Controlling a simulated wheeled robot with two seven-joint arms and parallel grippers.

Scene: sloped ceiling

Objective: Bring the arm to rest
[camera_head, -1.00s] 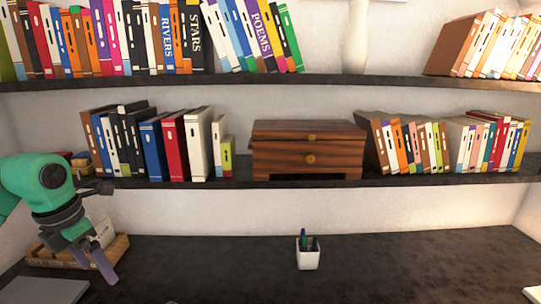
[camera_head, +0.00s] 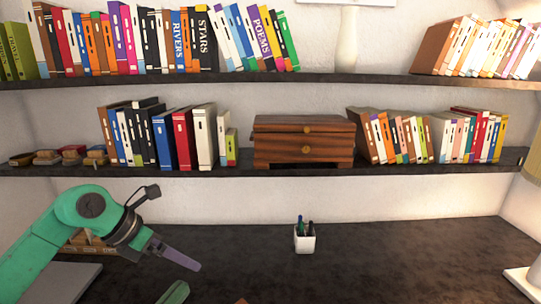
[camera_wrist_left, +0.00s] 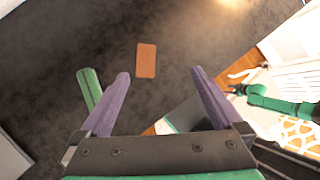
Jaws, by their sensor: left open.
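My left arm comes in from the left in the head view, above the dark desk. Its left gripper (camera_head: 178,252) has purple fingers that point right and slightly down. In the left wrist view the two fingers of the left gripper (camera_wrist_left: 160,75) stand wide apart with nothing between them. A small brown flat object (camera_wrist_left: 146,60) lies on the desk beyond the fingertips. A green object (camera_wrist_left: 88,88) shows just left of the left finger.
A white pen cup (camera_head: 305,244) stands mid-desk. A wooden drawer box (camera_head: 303,155) and rows of books fill the shelf (camera_head: 300,171) above. A grey flat object (camera_head: 60,283) lies under my left arm, and a lamp (camera_head: 525,278) stands at right. The right-centre desk is clear.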

